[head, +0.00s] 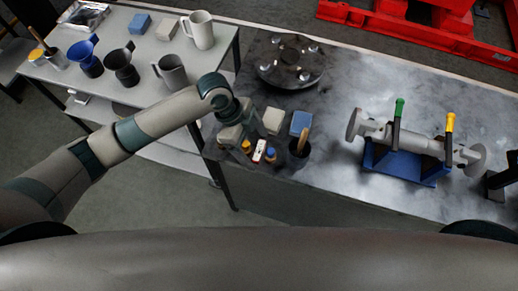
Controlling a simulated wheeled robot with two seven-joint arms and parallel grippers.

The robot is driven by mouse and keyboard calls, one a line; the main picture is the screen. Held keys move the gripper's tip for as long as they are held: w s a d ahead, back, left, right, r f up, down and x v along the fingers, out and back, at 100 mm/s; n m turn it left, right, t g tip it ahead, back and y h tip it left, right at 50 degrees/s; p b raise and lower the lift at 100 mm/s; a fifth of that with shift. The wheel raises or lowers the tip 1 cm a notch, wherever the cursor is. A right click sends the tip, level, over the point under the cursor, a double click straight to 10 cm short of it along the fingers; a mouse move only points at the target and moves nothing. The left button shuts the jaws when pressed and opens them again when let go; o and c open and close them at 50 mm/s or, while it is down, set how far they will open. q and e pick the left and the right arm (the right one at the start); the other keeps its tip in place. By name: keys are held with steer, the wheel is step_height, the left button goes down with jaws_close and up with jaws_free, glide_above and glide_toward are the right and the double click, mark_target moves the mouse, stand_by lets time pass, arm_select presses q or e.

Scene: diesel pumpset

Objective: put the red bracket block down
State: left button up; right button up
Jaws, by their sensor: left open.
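My left gripper (253,138) reaches in from the left and hangs over the near left corner of the grey bench (345,110). Its jaws are open. Just below it stands a small red and white block (260,152), which may be the red bracket block; I cannot tell for sure. The gripper partly covers this spot, and I cannot tell whether it touches the block. My right gripper is not in view.
Small bottles, a dark cup (299,153) with a wooden handle and a blue block (301,123) crowd the gripper. A dark round flange (290,62) lies behind. A blue stand (405,164) holds a grey shaft at right. A side table (135,88) holds mugs and jugs.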

arm_select(q)
steer(key=c, duration=1.2)
steer(key=shift+c, duration=0.6)
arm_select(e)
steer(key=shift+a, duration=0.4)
arm_select(q)
steer(key=shift+r, duration=0.15)
steer(key=shift+c, duration=0.2)
